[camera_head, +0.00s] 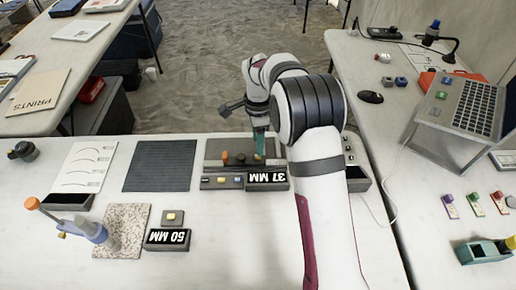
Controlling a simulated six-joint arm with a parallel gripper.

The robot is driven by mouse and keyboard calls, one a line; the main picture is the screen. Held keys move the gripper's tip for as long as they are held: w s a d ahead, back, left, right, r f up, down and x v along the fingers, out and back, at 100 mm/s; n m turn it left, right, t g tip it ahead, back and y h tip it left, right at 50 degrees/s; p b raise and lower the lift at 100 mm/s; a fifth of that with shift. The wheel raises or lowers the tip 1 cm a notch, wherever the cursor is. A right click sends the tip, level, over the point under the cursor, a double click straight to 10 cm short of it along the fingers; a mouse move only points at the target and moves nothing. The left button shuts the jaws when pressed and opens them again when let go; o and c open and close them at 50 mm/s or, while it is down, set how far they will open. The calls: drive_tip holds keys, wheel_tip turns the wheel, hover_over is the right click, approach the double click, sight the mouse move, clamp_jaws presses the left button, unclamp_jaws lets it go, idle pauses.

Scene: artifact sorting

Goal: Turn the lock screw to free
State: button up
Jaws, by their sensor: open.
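A grey gauge station (213,148) stands at the middle of the white table, with a "37 MM" plate (267,178) at its front. A small orange piece (225,157) and a dark knob (240,159) show on it; I cannot tell which part is the lock screw. My gripper (259,146) points down over the right part of the station, beside a teal upright shape. It is open. Its fingertips are small and partly hidden, so contact is not clear. My arm covers the station's right side.
A dark ribbed mat (160,166) lies left of the station. The front middle table is clear.

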wheel_tip(320, 180, down, 5)
drive_tip(key=shift+f, duration=0.1)
clamp_jaws()
idle(0.3)
